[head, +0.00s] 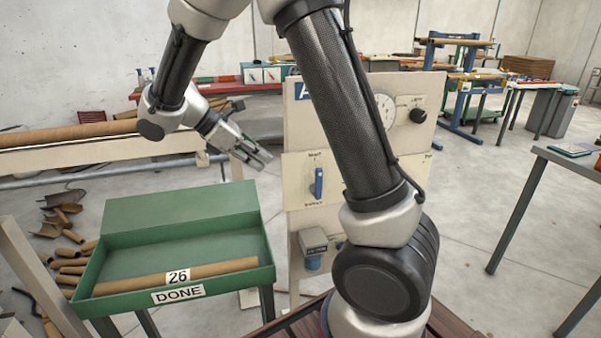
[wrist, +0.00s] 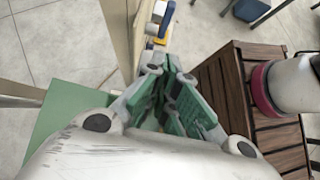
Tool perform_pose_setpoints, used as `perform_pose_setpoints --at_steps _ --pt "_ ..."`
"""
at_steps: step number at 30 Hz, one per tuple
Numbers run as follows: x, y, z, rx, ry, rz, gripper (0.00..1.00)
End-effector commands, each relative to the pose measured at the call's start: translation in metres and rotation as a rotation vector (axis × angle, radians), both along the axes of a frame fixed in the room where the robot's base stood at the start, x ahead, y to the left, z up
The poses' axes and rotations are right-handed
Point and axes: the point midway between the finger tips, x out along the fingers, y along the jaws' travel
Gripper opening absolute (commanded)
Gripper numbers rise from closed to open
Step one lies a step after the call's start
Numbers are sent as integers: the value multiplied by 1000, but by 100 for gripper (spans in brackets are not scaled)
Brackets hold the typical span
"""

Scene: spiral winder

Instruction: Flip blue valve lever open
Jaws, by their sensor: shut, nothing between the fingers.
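The blue valve lever (head: 318,183) stands upright on a cream plate on the front of the panel (head: 296,220) in the head view. Small print above and below it is too small to read surely. My gripper (head: 262,159) is left of the lever, near the panel's left edge and apart from the lever. In the wrist view my gripper (wrist: 168,68) is shut and empty, with green finger pads. A blue part that looks like the lever (wrist: 167,20) sticks out from the panel (wrist: 118,35) just past the fingertips.
A green tray (head: 190,230) holds a cardboard tube (head: 220,268) and "26" and "DONE" labels, below my gripper. The panel also has a gauge (head: 385,110) and black knob (head: 418,116). A grey-and-blue device (head: 313,243) sits lower. A long tube (head: 60,135) lies at left.

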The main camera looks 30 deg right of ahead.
Motion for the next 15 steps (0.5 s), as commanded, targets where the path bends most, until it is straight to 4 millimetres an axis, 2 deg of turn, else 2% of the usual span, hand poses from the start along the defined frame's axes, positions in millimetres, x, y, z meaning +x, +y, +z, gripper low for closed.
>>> perform_pose_setpoints --at_steps 5,15 --pt "-3 -11 -11 2 9 5 0" --pt "-18 -59 -61 2 10 2 0"
